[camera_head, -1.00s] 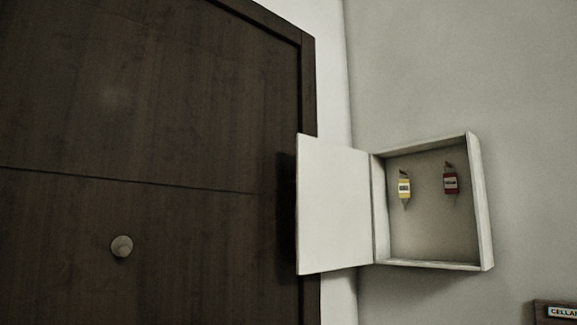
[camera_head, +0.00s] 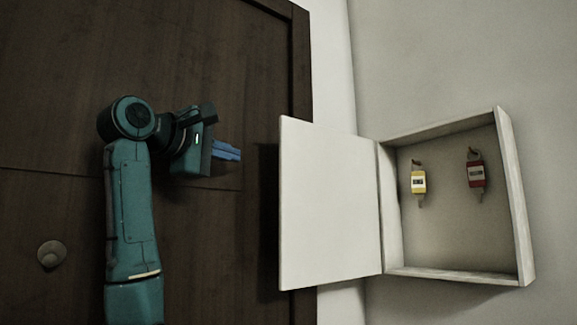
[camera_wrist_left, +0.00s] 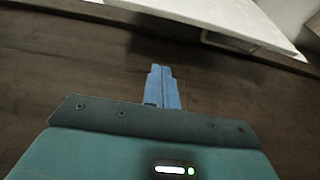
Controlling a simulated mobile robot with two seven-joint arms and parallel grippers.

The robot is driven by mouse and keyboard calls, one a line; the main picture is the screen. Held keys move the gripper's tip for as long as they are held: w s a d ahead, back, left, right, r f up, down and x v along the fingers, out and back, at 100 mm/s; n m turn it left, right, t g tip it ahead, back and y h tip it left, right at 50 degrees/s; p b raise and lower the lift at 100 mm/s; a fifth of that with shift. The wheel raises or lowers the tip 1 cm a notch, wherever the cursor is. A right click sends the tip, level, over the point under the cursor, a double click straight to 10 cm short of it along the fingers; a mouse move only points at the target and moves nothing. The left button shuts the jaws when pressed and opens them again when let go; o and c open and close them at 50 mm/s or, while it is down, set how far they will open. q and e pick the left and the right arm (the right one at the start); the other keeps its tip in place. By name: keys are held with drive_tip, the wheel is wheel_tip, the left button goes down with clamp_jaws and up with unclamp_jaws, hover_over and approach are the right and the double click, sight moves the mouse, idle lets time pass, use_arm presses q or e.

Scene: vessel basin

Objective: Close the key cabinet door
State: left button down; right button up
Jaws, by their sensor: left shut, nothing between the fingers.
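The key cabinet (camera_head: 510,200) is a white box on the grey wall at the right of the head view. Its white door (camera_head: 330,205) stands wide open, swung out to the left. Inside hang a key with a yellow tag (camera_head: 419,183) and a key with a red tag (camera_head: 476,174). My left gripper (camera_head: 238,152) is shut and empty, its blue fingers pointing right, to the left of the door and apart from it. The fingers (camera_wrist_left: 163,88) also show in the left wrist view, with a white panel (camera_wrist_left: 225,20), apparently the cabinet door, beyond them. My right gripper is not in view.
A dark wooden door (camera_head: 215,60) with a round knob (camera_head: 51,254) fills the left side behind my left arm. Its frame (camera_head: 302,60) stands close behind the cabinet door. The space in front of the cabinet opening is clear.

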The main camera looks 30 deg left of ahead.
use_arm(q)
drive_tip(key=w+p, duration=0.1)
drive_tip(key=w, duration=0.1)
drive_tip(key=w+p, duration=0.1)
drive_tip(key=w, duration=0.2)
drive_tip(key=w+r+p, duration=0.1)
drive_tip(key=w+p, duration=0.1)
drive_tip(key=w, duration=0.1)
drive_tip(key=shift+d, duration=0.3)
drive_tip(key=shift+s+d+f, duration=0.1)
drive_tip(key=shift+s+d, duration=0.15)
drive_tip(key=shift+d, duration=0.7)
drive_tip(key=shift+s+d+f, duration=0.1)
drive_tip(key=shift+s+d, duration=0.15)
drive_tip(key=shift+d, duration=0.65)
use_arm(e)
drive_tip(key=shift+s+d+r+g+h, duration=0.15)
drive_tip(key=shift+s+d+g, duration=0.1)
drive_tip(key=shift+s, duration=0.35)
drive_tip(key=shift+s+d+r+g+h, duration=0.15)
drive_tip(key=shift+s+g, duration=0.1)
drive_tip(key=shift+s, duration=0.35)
use_arm(q)
drive_tip(key=shift+s, duration=0.1)
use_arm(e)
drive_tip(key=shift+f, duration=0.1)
